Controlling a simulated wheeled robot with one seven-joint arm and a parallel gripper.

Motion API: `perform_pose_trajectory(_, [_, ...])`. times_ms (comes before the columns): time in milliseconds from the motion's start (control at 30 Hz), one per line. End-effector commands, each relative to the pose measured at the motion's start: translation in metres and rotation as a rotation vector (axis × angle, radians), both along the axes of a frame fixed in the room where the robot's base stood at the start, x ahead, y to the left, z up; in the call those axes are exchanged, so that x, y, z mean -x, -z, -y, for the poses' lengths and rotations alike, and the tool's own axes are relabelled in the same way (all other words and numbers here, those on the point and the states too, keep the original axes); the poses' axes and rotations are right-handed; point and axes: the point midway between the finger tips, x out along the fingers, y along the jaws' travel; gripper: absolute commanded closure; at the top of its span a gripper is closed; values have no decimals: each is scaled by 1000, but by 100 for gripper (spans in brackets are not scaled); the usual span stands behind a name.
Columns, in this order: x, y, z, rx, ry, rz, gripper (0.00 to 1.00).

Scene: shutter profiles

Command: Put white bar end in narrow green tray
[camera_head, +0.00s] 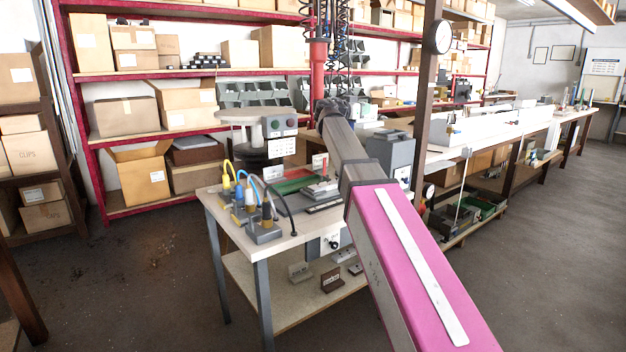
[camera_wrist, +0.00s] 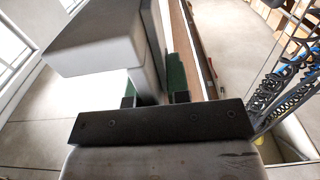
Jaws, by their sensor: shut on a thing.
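In the wrist view my gripper (camera_wrist: 154,98) is shut on a pale piece, the white bar end (camera_wrist: 147,82), which sits between its two fingers. The piece looks light grey in this light and widens into a larger block toward the upper left. Dark green patches show beside both fingers; I cannot tell whether they are finger pads. In the head view a green tray (camera_head: 299,180) lies on the small bench, partly hidden; I cannot tell if it is the narrow one. My arm hides my gripper and the bar end there.
The small bench (camera_head: 213,207) holds a connector block with coloured cables (camera_head: 262,231) at its front left, and small grey parts. A grey box-shaped machine (camera_head: 392,152) stands behind my arm. A long workbench (camera_head: 478,131) runs right. Shelves of cartons stand behind. Floor at left is clear.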

Motion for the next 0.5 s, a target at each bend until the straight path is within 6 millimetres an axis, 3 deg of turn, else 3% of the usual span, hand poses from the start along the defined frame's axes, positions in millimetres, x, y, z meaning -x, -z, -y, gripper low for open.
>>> perform_pose_trajectory(267, [39,58,2,2,-5,-2,100])
perform_pose_trajectory(500, [85,133,4,2,-13,-5,100])
